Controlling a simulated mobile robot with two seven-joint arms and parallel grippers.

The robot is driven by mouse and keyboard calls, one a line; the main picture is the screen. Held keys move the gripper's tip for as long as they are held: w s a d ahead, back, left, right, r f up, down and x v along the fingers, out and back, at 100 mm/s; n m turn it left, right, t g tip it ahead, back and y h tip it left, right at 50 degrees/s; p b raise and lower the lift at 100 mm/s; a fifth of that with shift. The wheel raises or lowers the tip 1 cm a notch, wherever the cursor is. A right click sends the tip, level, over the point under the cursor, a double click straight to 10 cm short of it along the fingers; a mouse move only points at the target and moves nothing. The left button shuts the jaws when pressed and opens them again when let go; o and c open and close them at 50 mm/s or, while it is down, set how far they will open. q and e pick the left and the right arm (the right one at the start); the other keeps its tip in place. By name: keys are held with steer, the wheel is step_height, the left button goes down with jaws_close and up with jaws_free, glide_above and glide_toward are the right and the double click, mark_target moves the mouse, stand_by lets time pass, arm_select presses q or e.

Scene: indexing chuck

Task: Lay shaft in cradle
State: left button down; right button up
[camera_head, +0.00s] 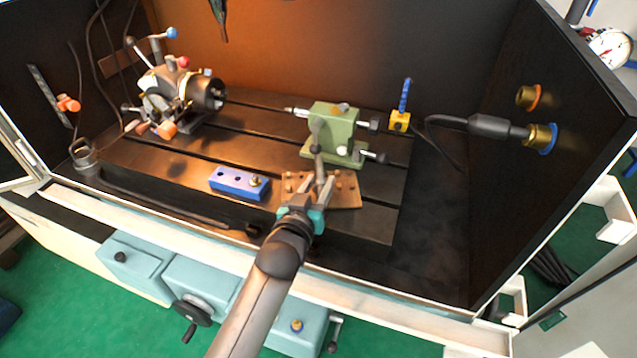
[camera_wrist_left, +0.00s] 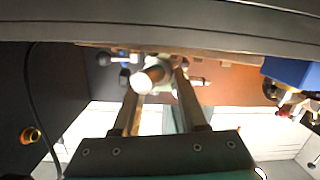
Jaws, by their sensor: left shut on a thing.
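My left gripper (camera_head: 314,192) is over the front of the machine bed, at a brown plate with small pegs (camera_head: 347,192), which may be the cradle. In the left wrist view its two fingers are shut on a round bar, the shaft (camera_wrist_left: 146,80), whose pale end faces the camera. In the head view the shaft is hard to tell from the fingers and the green tailstock (camera_head: 335,125) behind. I cannot tell whether the shaft touches the plate. My right gripper is not in view.
A blue block with holes (camera_head: 238,182) lies left of the plate. The indexing chuck (camera_head: 200,92) with its levers stands at the back left. A yellow block with a blue handle (camera_head: 400,121) is at the right. The bed between chuck and tailstock is clear.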

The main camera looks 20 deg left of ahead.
arm_select(q)
steer(key=shift+f, duration=0.35)
steer(key=c, duration=0.6)
jaws_free()
steer(key=shift+o, duration=1.2)
steer(key=shift+f, duration=0.15)
steer(key=s+r+p, duration=0.2)
steer(key=s, duration=1.3)
steer(key=shift+r, duration=0.3)
